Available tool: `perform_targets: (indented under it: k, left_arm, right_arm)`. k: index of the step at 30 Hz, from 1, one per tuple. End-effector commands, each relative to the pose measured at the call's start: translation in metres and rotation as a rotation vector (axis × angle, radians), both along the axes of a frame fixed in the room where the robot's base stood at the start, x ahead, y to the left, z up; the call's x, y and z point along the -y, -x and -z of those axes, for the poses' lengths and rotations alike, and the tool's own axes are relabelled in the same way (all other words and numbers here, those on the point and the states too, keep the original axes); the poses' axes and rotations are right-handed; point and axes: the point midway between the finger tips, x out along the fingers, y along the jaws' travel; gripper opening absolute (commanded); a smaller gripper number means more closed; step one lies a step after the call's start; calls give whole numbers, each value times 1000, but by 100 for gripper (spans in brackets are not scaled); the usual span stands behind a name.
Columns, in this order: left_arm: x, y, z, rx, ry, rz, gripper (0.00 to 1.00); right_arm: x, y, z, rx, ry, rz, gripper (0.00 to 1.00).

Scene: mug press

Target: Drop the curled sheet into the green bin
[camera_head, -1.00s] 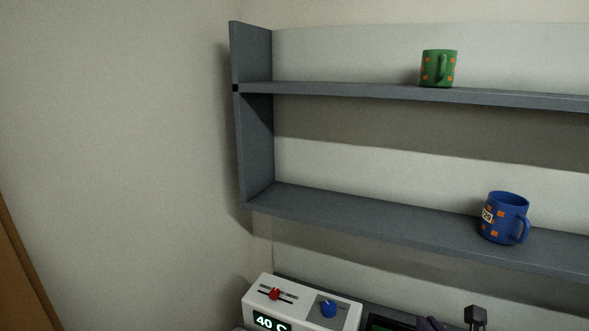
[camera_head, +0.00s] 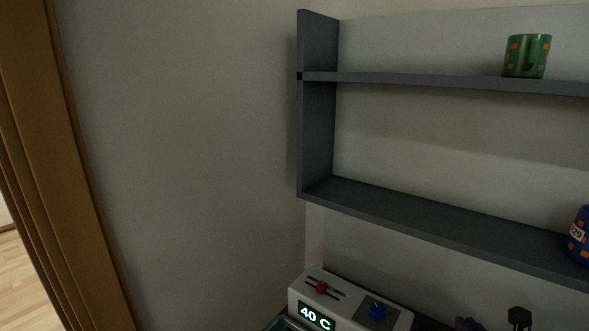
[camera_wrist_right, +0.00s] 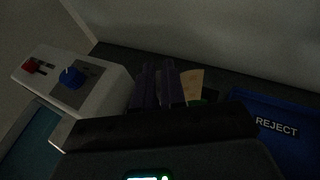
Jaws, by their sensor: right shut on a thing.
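My right gripper (camera_wrist_right: 157,86) shows in the right wrist view as dark purple fingers, shut. A tan piece (camera_wrist_right: 192,86), which looks like the curled sheet, shows right beside the fingers, with a bit of green at its lower edge; its grip point is hidden. I cannot make out a green bin in either view. My left gripper is not in view.
A white control box (camera_head: 350,301) has a red slider, a blue knob and a 40 C display. A blue REJECT bin (camera_wrist_right: 285,110) is at the right of the wrist view. A grey shelf (camera_head: 420,212) holds a green mug (camera_head: 526,56) and a blue mug (camera_head: 580,237).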

Motion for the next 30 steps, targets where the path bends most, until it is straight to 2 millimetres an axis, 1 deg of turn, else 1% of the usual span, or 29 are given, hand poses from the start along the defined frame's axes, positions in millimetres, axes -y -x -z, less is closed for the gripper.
perform_targets:
  k: [1, 7, 11, 19, 20, 25, 30]
  left_arm:
    - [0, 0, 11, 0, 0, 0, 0]
    - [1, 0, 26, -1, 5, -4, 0]
    - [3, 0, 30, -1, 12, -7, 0]
    - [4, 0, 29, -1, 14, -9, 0]
    - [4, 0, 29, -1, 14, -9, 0]
    - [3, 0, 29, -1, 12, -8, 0]
    - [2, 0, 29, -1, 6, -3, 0]
  right_arm:
    - [0, 0, 11, 0, -1, 0, 0]
    - [0, 0, 28, 0, -1, 0, 0]
    - [0, 0, 32, 0, 0, 0, 0]
    - [0, 0, 31, 0, 0, 0, 0]
    - [0, 0, 31, 0, 0, 0, 13]
    - [0, 0, 31, 0, 0, 0, 39]
    - [0, 0, 31, 0, 0, 0, 40]
